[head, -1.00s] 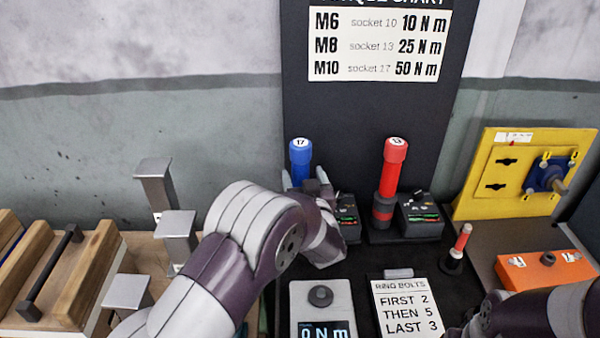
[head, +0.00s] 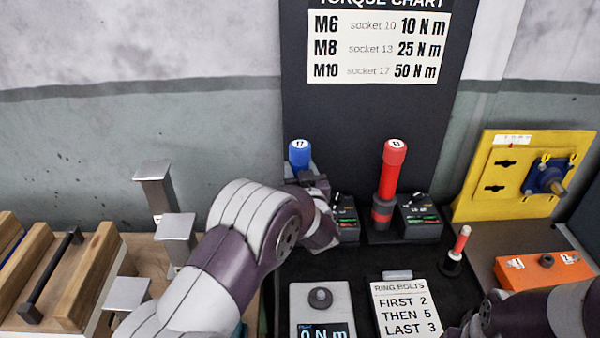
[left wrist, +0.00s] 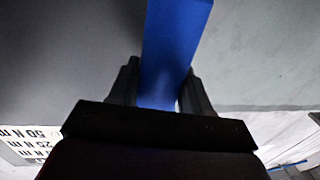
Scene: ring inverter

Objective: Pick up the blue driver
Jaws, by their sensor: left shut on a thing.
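The blue driver (head: 300,155), marked 17 on its top, stands upright in front of the dark chart board. My left gripper (head: 304,183) is shut on the blue driver below its top; my own arm hides the driver's lower part. In the left wrist view the blue driver (left wrist: 174,55) runs between the two dark fingers of my left gripper (left wrist: 160,92), one on each side. My right arm shows at the lower right edge of the head view, but its gripper cannot be made out.
A red driver (head: 391,175) marked 13 stands upright to the right, beside a dark charger box (head: 421,222). A tester with a display (head: 322,305) and a ring bolts card (head: 405,305) lie in front. Grey posts (head: 176,228) stand left of my arm. A yellow fixture (head: 505,200) is at the right.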

